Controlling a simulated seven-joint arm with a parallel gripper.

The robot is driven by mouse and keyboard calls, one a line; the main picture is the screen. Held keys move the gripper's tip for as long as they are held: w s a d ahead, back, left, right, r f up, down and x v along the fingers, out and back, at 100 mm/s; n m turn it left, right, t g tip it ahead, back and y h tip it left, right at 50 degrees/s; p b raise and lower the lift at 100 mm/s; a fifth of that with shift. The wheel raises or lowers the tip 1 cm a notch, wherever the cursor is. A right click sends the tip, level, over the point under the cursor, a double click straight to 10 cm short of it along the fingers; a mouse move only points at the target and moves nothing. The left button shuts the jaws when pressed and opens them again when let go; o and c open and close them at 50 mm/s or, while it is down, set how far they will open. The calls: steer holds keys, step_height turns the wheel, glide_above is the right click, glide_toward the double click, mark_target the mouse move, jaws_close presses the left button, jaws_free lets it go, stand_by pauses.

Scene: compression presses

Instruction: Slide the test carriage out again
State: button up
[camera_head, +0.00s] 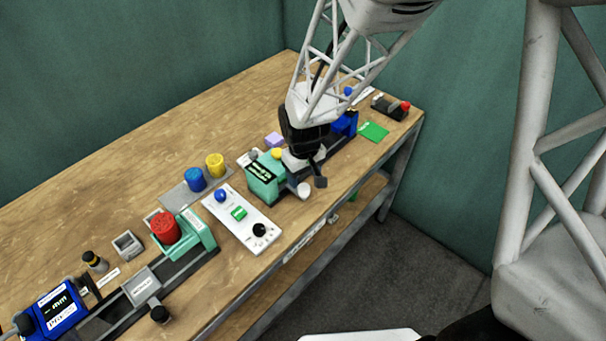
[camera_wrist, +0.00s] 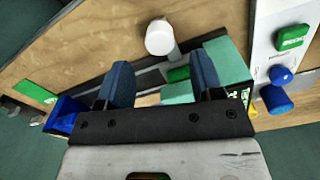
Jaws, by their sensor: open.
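A right-hand press has a mint-green body (camera_head: 265,175), a dark rail and a carriage with a white round knob (camera_head: 304,190). The knob (camera_wrist: 160,37) also shows in the wrist view, ahead of my fingers. My gripper (camera_head: 310,172) is over this carriage, which it largely hides in the head view. In the wrist view my gripper (camera_wrist: 160,60) has its two blue fingers apart, with a bright green piece (camera_wrist: 178,73) visible between them. A left-hand press has a grey carriage (camera_head: 140,285) with a black knob (camera_head: 160,314). I cannot read which carriage is the test one.
A white panel (camera_head: 241,220) with a blue knob, green button and black knob lies between the presses. A red cylinder (camera_head: 165,228) is at the left press. Blue (camera_head: 195,180) and yellow (camera_head: 215,165) cylinders stand on a grey plate. The table's front edge is close.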

mark_target(304, 186)
steer(key=shift+f, duration=2.65)
jaws_close()
